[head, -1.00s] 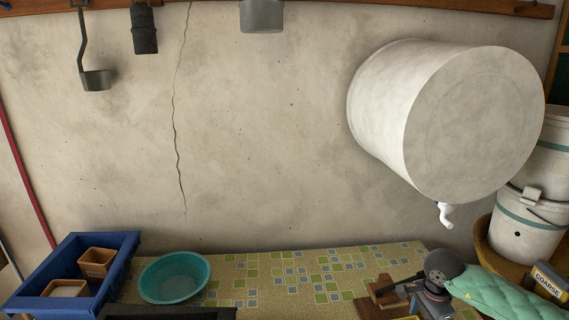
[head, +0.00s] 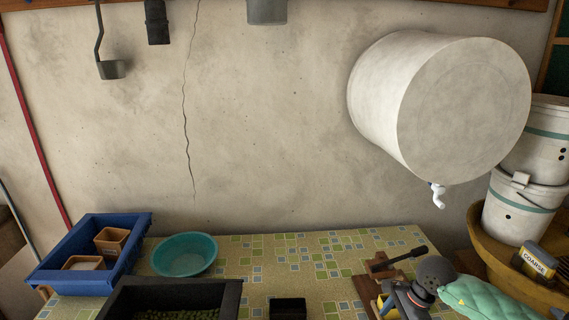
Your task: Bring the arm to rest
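A blue crate (head: 72,285) at the left holds a small brown pot (head: 111,240) and another container with pale contents (head: 83,263). A dark crate (head: 118,296) at the bottom edge holds green contents and is cut off by the frame.
A teal bowl (head: 184,256) stands beside the blue crate. A small dark block (head: 288,308) sits at the bottom edge. White buckets (head: 522,205) and a wall-mounted tank (head: 440,105) stand further right.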

